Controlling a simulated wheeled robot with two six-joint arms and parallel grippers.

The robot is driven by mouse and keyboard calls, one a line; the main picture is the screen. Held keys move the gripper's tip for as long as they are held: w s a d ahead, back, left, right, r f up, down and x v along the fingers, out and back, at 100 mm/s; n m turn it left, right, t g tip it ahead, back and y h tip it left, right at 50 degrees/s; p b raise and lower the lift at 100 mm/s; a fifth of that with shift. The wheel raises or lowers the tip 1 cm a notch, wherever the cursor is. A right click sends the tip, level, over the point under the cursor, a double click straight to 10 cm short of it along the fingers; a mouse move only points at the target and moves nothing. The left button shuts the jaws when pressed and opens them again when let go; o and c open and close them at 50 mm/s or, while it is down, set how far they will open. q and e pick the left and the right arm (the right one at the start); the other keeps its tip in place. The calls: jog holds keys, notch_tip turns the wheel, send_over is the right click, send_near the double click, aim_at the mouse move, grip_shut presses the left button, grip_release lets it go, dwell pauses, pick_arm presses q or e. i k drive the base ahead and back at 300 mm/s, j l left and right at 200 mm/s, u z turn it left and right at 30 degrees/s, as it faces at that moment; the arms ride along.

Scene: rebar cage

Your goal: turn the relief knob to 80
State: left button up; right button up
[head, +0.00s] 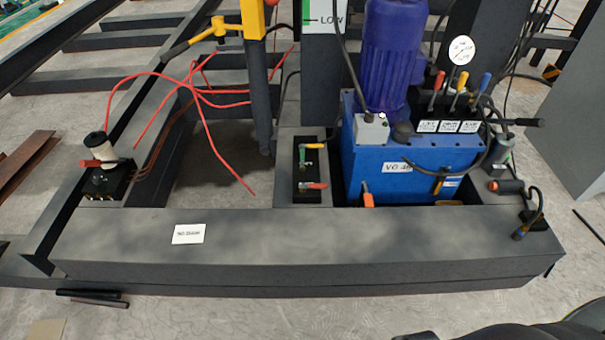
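A blue hydraulic unit (365,170) marked "VG 46" stands behind the long dark beam, with a purple motor (390,55) on top. A round white gauge (461,50) stands above its valve block; its reading is too small to tell. Red (438,80), yellow (461,82) and blue (485,82) levers stand upright behind white labels. No part is clearly marked as the relief knob. A black rounded cap (402,131) sits on the tank top, and a black handle (528,122) sticks out right of the valves. Neither gripper is in view.
A long dark beam (330,245) with a white label (188,234) runs across the front. Two small valves (311,165) sit left of the tank. A corded orange-ended device (508,187) lies at right.

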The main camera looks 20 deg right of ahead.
aim_at(452, 85)
jog(key=z, duration=0.5)
jog(key=j+z, duration=0.15)
jog(key=z, duration=0.35)
jog(key=j+z, duration=0.1)
jog(key=z, duration=0.4)
